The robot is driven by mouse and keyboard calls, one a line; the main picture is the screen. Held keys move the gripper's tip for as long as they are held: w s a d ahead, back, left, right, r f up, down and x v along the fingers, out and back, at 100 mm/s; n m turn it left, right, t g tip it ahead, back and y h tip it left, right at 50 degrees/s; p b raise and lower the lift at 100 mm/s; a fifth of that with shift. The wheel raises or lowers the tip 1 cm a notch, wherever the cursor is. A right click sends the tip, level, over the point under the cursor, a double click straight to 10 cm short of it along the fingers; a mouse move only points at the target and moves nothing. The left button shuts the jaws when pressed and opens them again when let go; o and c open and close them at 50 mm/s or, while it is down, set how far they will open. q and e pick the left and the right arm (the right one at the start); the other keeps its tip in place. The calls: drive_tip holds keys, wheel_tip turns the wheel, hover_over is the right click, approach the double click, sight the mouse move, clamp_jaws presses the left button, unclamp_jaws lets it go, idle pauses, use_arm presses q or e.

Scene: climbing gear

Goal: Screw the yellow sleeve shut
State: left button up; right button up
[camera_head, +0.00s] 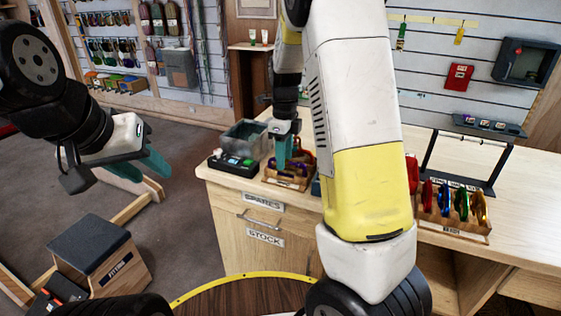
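No yellow sleeve can be made out for certain. A yellow carabiner (478,208) stands at the right end of a wooden rack (452,228) on the counter, beside red, green and blue ones; its sleeve is too small to tell. My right gripper (286,158) points down over a small wooden tray (290,184) with colored gear, on the counter's left part. Its teal fingers are too small to show whether they hold anything. My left gripper (142,170) is at the left, over the floor and clear of the counter, its teal fingers apart and empty.
A grey bin (245,138) and a black device (234,165) stand left of the tray. A black bar stand (470,182) is behind the rack. My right arm hides the counter's middle. A step box (100,258) stands on the floor at lower left.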

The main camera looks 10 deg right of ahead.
drive_tip(key=shift+s+a, duration=0.25)
drive_tip(key=shift+s, duration=0.15)
drive_tip(key=shift+f, duration=0.95)
drive_tip(key=shift+w+d, duration=0.4)
drive_tip(key=shift+w, duration=0.25)
drive_tip(key=shift+r, duration=0.15)
wheel_tip(320, 180, up, 9)
drive_tip(key=shift+f, duration=0.1)
drive_tip(key=shift+r, duration=0.5)
drive_tip(key=shift+s+r, duration=0.1)
